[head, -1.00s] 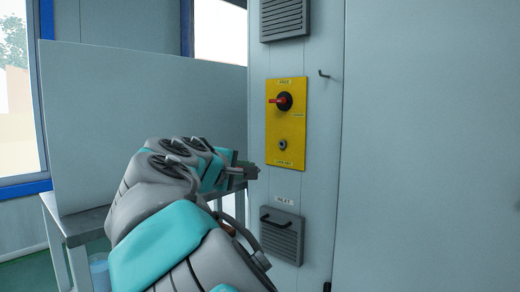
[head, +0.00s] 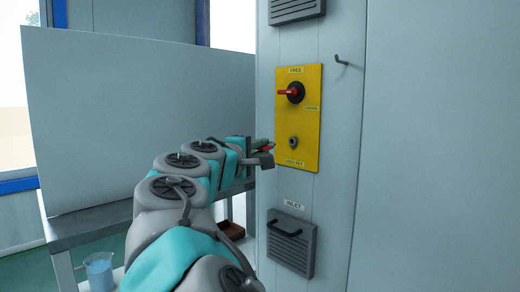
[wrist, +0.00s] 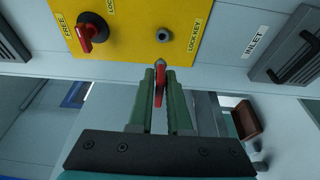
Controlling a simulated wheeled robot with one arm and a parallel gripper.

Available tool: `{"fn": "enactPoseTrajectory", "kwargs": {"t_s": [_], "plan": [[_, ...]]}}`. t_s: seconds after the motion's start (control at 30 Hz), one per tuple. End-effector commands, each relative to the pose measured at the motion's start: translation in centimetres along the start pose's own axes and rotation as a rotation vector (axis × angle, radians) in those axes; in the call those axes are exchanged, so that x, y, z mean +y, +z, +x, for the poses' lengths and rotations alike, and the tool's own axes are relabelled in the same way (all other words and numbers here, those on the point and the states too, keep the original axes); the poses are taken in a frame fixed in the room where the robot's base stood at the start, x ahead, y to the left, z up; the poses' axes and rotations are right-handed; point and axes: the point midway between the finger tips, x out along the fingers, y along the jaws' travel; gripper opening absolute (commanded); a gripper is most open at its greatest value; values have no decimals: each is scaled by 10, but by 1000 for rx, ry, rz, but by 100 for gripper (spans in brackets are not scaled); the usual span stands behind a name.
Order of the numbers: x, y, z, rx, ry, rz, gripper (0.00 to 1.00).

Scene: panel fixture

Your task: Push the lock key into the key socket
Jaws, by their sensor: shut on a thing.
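The yellow panel (head: 310,110) is on the grey cabinet front. It carries a round grey key socket (head: 293,142), which also shows in the wrist view (wrist: 162,36), beside the LOCK KEY label. My gripper (wrist: 160,78) has its green fingers shut on the red lock key (wrist: 160,86). The key's tip points toward the panel and appears apart from the socket, roughly in line with it sideways in the wrist view. In the head view my gripper (head: 262,153) is left of and slightly below the socket; the key is mostly hidden there.
A red rotary handle (head: 290,92) is above the socket, by the FREE label. A hook (head: 342,60) sticks out at upper right. An INLET vent with a dark handle (head: 290,243) is below. A bench (head: 130,212) with an upright grey board (head: 150,120) stands left.

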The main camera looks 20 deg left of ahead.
Motion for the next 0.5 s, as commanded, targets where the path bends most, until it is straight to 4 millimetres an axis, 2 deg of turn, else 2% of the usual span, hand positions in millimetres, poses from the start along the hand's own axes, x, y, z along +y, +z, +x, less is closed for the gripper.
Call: {"fn": "enactPoseTrajectory", "kwargs": {"t_s": [0.5], "plan": [[-1, 13, 43, -3, -2, -2, 0]]}}
